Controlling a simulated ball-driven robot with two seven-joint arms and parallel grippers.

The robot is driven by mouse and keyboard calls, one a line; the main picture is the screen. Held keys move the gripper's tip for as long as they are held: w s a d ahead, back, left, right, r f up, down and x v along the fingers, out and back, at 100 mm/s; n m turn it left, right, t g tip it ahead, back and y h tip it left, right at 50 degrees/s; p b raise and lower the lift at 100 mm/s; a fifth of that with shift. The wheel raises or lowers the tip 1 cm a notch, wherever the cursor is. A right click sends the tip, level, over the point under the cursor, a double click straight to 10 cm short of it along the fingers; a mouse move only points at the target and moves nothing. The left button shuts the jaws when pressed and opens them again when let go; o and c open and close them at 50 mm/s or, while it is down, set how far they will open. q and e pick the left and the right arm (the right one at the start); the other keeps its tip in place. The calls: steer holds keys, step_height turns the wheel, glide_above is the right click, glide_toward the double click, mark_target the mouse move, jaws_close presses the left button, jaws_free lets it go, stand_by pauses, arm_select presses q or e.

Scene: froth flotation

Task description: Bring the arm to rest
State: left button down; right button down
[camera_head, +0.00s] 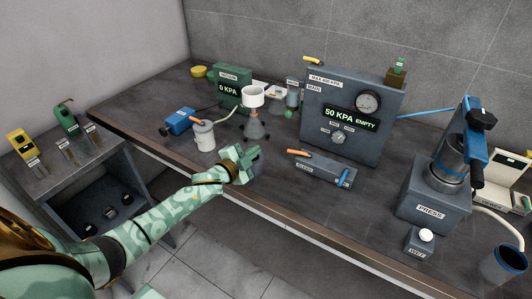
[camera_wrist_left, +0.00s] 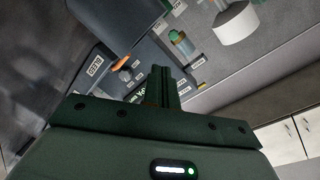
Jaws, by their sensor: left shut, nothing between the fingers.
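My left arm (camera_head: 155,220), patterned in pale green, reaches in from the lower left of the head view. My left gripper (camera_head: 245,160) is dark green and hangs near the front edge of the dark bench. It is shut and holds nothing. In the left wrist view its fingers (camera_wrist_left: 162,85) stand together. The gripper is to the right of a white container (camera_head: 204,136) and left of a small grey block with an orange handle (camera_head: 322,170). I cannot tell its exact height above the bench. My right gripper is not in view.
A grey panel reading 50 KPA EMPTY (camera_head: 350,118) stands behind. A press (camera_head: 430,190) is at the right, and a white funnel on a flask (camera_head: 253,98) is at the back. A green 0 KPA box (camera_head: 231,92) stands beside it. A side stand (camera_head: 75,165) is at left.

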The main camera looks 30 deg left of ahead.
arm_select(q)
steer(key=shift+s+a, duration=0.1)
steer(key=shift+a, duration=0.15)
steer(key=shift+a+f, duration=0.15)
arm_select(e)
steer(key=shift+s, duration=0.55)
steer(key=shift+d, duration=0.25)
